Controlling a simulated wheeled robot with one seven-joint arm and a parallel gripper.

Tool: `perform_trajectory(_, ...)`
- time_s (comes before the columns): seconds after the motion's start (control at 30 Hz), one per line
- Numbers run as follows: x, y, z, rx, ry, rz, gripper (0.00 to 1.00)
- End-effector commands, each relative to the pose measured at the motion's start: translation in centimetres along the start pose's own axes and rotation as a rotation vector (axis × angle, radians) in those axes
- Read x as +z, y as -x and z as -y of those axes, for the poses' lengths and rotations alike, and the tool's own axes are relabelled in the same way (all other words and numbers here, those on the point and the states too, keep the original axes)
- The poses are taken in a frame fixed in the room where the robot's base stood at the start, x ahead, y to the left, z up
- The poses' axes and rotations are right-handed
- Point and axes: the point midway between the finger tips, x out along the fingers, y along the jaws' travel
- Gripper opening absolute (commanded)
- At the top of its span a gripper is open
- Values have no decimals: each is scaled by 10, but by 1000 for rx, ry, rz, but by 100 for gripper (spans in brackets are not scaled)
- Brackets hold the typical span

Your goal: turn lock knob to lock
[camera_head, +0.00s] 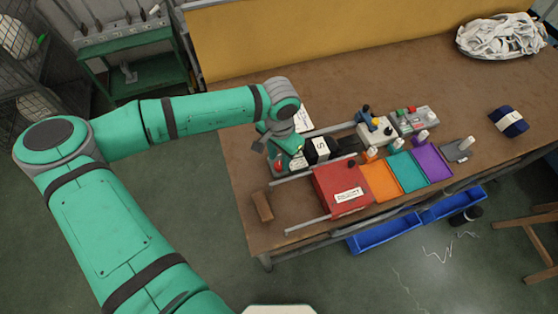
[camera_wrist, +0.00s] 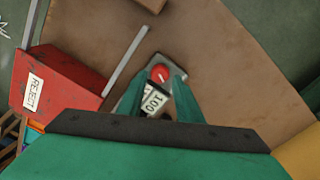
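A round red knob (camera_wrist: 160,73) with a pale mark on it sits on a small grey plate in the wrist view. My gripper (camera_wrist: 162,78) has its two green fingers apart, one on each side of the knob; I cannot tell whether they touch it. A white label reading 100 (camera_wrist: 153,101) shows between the fingers. In the head view my gripper (camera_head: 273,146) is over the left part of the bench fixture, beside a black and white block marked S (camera_head: 320,149). The knob is small and partly hidden there.
A red REJECT bin (camera_head: 341,188) stands on the brown table (camera_head: 400,82), with orange, teal and purple trays to its right. Metal rails (camera_head: 308,225) and a wooden block (camera_head: 262,206) lie near the front left.

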Motion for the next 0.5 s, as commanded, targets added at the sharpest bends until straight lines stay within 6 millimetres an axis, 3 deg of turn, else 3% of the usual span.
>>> perform_trajectory(0.2, 0, -22, 0, 0, 1, 1, 32)
perform_trajectory(0.5, 1, -28, 1, 0, 2, -1, 32)
